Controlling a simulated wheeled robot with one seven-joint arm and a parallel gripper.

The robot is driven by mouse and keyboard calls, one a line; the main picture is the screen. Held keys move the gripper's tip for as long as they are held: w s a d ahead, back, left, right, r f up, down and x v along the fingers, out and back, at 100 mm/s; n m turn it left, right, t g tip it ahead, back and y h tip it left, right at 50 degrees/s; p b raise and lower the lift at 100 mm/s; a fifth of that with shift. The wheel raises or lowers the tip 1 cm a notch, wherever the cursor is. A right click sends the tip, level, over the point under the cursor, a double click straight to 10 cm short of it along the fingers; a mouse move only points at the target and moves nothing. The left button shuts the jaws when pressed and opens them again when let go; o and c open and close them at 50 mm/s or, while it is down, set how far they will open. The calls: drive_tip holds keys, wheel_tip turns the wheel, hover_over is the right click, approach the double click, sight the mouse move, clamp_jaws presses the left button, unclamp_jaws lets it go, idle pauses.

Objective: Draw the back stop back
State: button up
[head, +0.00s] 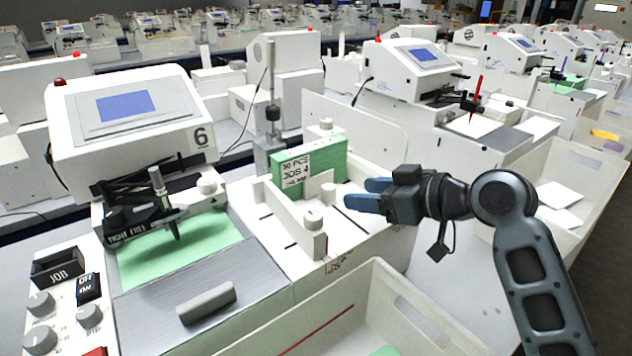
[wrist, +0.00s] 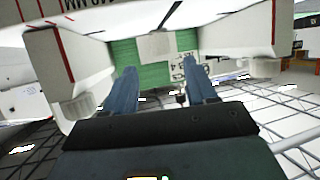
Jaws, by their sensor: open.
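A green card stack (head: 330,155) with a printed label stands in the white feeder of machine 6. A small pale plate (head: 318,186) stands against the stack's near face and looks like the back stop. In the wrist view the plate (wrist: 156,47) shows in front of the green stack (wrist: 124,52), between and beyond my fingertips. My gripper (head: 357,193) is to the right of the stack, its blue fingers pointing left toward it. In the wrist view my gripper (wrist: 160,66) is open and empty, apart from the plate. I cannot tell the exact gap.
A white side guide with a knob (head: 313,220) stands in front of the stack; another knob (head: 326,124) is behind it. In the wrist view, guide blocks flank my fingers left (wrist: 58,65) and right (wrist: 243,35). A white bin (head: 375,310) lies below.

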sight(335, 192)
drive_tip(key=shift+p+x, duration=0.65)
drive_tip(key=shift+x, duration=3.25)
drive_tip(key=shift+c, duration=0.5)
clamp_jaws()
